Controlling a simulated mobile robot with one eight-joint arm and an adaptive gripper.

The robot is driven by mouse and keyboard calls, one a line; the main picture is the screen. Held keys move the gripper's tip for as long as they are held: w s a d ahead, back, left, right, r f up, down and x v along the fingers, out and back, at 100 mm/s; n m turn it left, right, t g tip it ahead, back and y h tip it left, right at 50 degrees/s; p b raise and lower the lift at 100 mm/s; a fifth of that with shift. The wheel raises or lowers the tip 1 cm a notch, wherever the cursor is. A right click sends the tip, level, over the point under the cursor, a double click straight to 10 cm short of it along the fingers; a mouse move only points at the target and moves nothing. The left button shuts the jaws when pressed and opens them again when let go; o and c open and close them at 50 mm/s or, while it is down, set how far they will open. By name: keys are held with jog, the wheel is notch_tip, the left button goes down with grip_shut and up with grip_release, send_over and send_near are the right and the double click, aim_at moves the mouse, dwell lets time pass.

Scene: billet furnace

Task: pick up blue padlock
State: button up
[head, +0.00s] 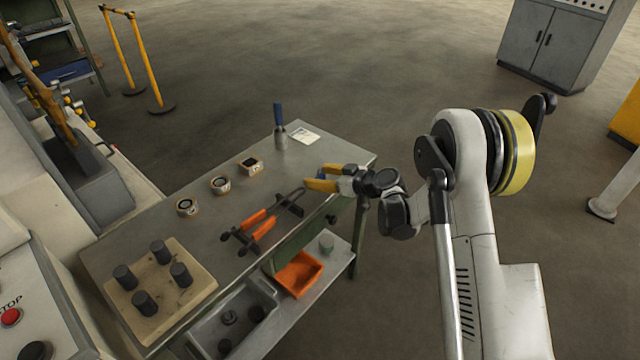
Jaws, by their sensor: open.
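My gripper (315,178) has yellow fingers and reaches in from the right over the far right part of the grey workbench (215,245). Its fingers are open, one above the other in the picture. A small blue patch (321,176), likely the blue padlock, shows between the fingers. Most of it is hidden by them, and I cannot tell whether they touch it.
Orange-handled tongs (258,230) lie left of my gripper. A blue-handled tool (279,120) stands upright by a white card (305,135). A wooden block with dark pegs (160,290) is front left. An orange tray (298,273) sits on the lower shelf.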

aim_at(320, 169)
jog(key=shift+r, duration=0.1)
grip_shut()
jog(key=shift+r+p, duration=0.35)
jog(key=shift+r, duration=0.1)
jog(key=r+p, duration=0.1)
jog(key=r, duration=0.1)
jog(key=r+p, duration=0.1)
jog(key=r, duration=0.1)
jog(key=shift+s+d, duration=0.2)
jog(key=s+d+r+p, duration=0.3)
jog(key=s+d+r, duration=0.3)
jog(key=s, duration=0.3)
jog(key=shift+d, duration=0.2)
